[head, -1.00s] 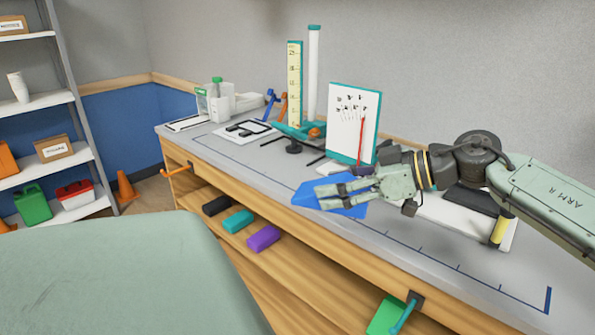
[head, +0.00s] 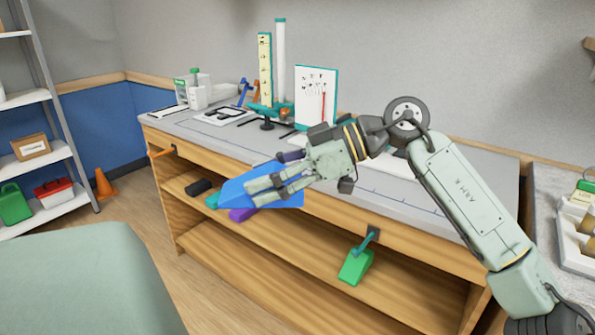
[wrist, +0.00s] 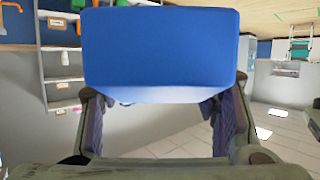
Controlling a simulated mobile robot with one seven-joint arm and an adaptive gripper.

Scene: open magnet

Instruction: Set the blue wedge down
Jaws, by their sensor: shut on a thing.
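The blue wedge (head: 236,188) is held in my gripper (head: 270,188), in front of the workbench's front edge in the head view. The fingers are shut on it. In the wrist view the blue wedge (wrist: 160,48) fills the upper middle between the two fingers (wrist: 160,120). It appears clear of the bench surface, with its thin end pointing left in the head view. It hides part of the shelf below the bench top.
The workbench top (head: 400,201) has a whiteboard (head: 316,97), a ruler stand (head: 265,70) and a clipboard (head: 223,116) at the back. Black, teal and purple (head: 242,215) blocks lie on its shelf. Floor (head: 150,240) shows at left.

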